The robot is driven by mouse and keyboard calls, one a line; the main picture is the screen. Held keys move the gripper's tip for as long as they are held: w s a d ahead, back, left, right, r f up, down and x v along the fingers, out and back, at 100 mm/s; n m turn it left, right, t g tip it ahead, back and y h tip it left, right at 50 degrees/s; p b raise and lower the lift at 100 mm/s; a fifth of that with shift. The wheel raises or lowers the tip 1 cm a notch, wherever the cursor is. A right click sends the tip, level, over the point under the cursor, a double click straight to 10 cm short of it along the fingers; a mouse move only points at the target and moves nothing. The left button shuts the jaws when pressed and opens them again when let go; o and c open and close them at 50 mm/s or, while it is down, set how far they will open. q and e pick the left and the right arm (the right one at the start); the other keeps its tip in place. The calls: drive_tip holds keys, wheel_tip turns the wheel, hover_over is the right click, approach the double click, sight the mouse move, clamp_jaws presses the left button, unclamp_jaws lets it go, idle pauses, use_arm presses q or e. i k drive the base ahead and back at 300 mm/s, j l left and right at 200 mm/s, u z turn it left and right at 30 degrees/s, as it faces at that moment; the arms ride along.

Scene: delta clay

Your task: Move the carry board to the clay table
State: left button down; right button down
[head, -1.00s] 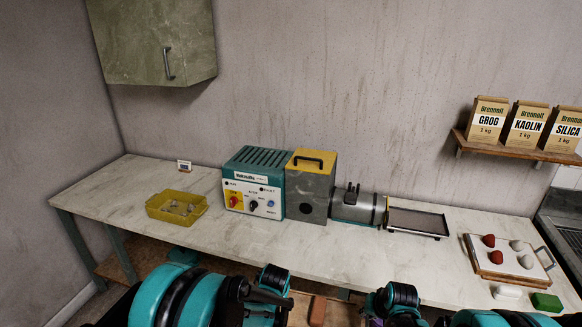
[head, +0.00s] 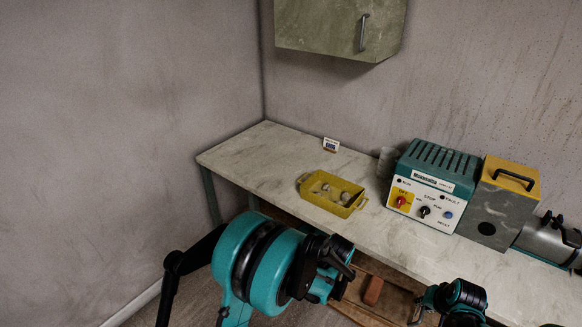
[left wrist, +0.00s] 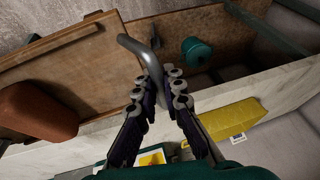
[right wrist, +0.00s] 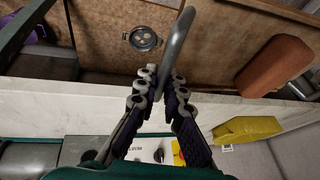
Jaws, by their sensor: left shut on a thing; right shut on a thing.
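The wooden carry board (head: 354,311) is at the bottom of the head view, in front of the long pale-topped table (head: 240,158). A red-brown block (head: 373,291) lies on it. In the left wrist view my left gripper (left wrist: 163,92) is shut on a bent metal handle (left wrist: 138,48) of the board. In the right wrist view my right gripper (right wrist: 158,86) is shut on the other metal handle (right wrist: 177,35). The block also shows in the right wrist view (right wrist: 276,66). In the head view the arms hide much of the board.
On the table stand a yellow tray (head: 302,184) with pale pieces, a small card (head: 331,144), a teal control box (head: 437,165) and a grey box with yellow top (head: 512,205). The table's left end is clear. A cabinet (head: 335,28) hangs above. A teal bucket (left wrist: 197,52) is below.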

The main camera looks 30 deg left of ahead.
sight(258, 166)
drive_tip(key=j, duration=0.45)
drive_tip(key=i+j, duration=0.15)
drive_tip(key=j, duration=0.35)
drive_tip(key=j+u, duration=0.1)
drive_tip(key=j, duration=0.35)
drive_tip(key=i+j, duration=0.15)
drive_tip(key=j, duration=0.35)
drive_tip(key=i+j, duration=0.1)
drive_tip(key=j, duration=0.25)
drive_tip(key=i+j, duration=0.15)
drive_tip(key=j, duration=0.2)
drive_tip(key=i+j, duration=0.1)
drive_tip(key=j, duration=0.25)
drive_tip(key=i+j, duration=0.15)
drive_tip(key=j, duration=0.2)
drive_tip(key=i, duration=0.9)
drive_tip(key=u, duration=0.05)
